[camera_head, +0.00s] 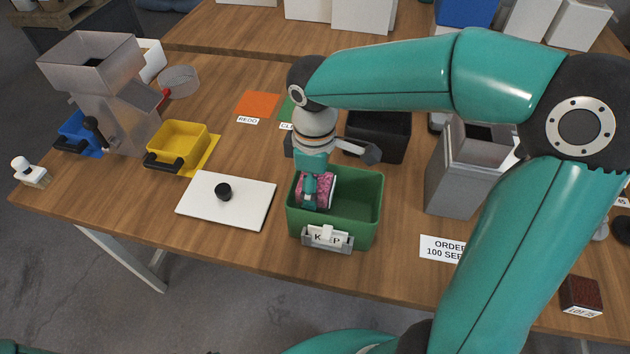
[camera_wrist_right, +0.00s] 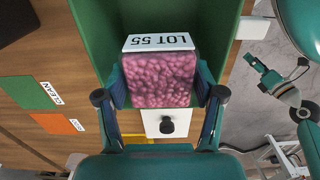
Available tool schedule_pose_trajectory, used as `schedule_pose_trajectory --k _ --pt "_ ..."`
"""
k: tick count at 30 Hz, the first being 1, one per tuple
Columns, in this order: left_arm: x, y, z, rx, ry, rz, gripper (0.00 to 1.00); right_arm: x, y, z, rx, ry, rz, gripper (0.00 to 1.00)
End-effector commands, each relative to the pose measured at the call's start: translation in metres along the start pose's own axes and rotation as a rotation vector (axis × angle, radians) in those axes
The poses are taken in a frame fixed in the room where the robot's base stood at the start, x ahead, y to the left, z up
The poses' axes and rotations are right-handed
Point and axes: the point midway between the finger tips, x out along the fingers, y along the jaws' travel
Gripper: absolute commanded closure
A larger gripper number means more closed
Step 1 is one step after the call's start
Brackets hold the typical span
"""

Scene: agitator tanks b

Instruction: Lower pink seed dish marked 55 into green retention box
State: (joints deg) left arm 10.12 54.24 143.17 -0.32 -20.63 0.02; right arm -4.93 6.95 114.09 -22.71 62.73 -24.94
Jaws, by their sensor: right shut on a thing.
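The pink seed dish (camera_head: 319,190) is held inside the mouth of the green retention box (camera_head: 364,227), whose front holder carries a card reading KEEP. In the right wrist view the dish (camera_wrist_right: 158,80) shows pink grains and a white label reading LOT 55, upside down. My right gripper (camera_head: 312,193) points down into the box and is shut on the dish, a finger on each side in the wrist view (camera_wrist_right: 160,96). The dish's underside and its gap to the box floor are hidden. My left gripper (camera_wrist_right: 277,80) shows away from the box, empty, with its fingers apart.
A white board with a black knob (camera_head: 223,191) lies left of the box. A yellow bin (camera_head: 180,142) and grey hopper (camera_head: 95,80) stand farther left. A black bin (camera_head: 378,135) is behind, and a metal container (camera_head: 460,180) stands to the right.

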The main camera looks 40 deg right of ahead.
Motion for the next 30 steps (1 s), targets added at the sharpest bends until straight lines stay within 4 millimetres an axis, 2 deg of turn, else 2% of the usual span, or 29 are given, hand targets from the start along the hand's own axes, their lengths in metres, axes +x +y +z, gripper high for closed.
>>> schedule_pose_trajectory --k 6,7,11,12,23,26,30 --pt "0.000 0.000 0.000 0.000 0.000 0.000 0.42 0.000 0.000 0.000 0.000 0.000 0.000 0.74" --pt "0.000 0.000 0.000 0.000 0.000 0.000 0.42 0.000 0.000 0.000 0.000 0.000 0.000 0.27" --pt "0.000 0.000 0.000 0.000 0.000 0.000 0.42 0.000 0.000 0.000 0.000 0.000 0.000 0.05" --pt "0.000 0.000 0.000 0.000 0.000 0.000 0.42 0.000 0.000 0.000 0.001 0.000 0.000 0.03" --pt "-0.001 0.000 0.000 0.000 0.000 0.000 0.42 -0.005 0.001 0.000 0.001 0.001 0.001 0.03" --pt "-0.001 0.000 0.000 0.000 0.000 0.000 0.42 -0.015 0.001 -0.001 0.001 0.003 0.003 0.03" --pt "-0.001 0.000 0.000 0.000 0.000 0.000 0.42 -0.039 0.001 0.000 0.001 0.004 0.004 0.03"
